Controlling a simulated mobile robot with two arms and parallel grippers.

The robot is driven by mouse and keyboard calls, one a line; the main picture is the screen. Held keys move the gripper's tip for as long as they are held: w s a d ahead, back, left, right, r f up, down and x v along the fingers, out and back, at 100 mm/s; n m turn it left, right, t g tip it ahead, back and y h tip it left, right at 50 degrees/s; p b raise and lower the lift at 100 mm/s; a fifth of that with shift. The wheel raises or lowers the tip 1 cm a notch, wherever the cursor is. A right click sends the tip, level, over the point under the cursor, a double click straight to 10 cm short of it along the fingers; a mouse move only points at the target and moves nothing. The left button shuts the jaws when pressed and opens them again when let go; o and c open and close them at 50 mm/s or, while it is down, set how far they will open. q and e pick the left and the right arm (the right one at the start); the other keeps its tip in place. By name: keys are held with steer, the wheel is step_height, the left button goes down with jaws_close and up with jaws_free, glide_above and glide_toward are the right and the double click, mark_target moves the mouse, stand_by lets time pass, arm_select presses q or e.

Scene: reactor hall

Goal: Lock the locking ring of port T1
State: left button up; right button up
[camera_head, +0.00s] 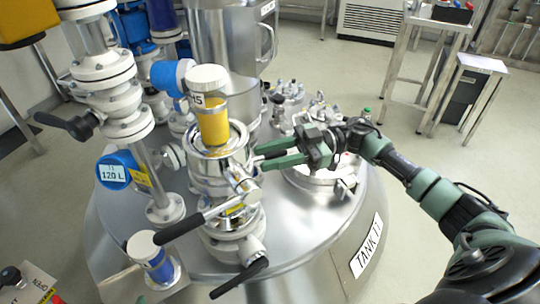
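On the lid of the steel tank labelled TANK T1 (318,255) stands a steel port assembly. A container with a yellow band and white cap (213,122) stands upright in its top. A shiny steel ring (205,152) surrounds the container's lower end; I take it for the locking ring. I cannot read a port label or tell the ring's lock state. My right gripper (260,158) reaches in from the right, its green fingers apart beside the ring's right side. I cannot tell whether they touch it, and I see nothing clearly held. My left gripper is not in view.
Below the port, a black-handled lever (182,230) and a second black handle (238,278) stick out. A white pipe column (105,75) with valves stands left. Small fittings (290,92) crowd the lid behind my gripper. The floor to the right is mostly clear.

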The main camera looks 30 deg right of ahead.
jaws_close()
stand_by(1.4)
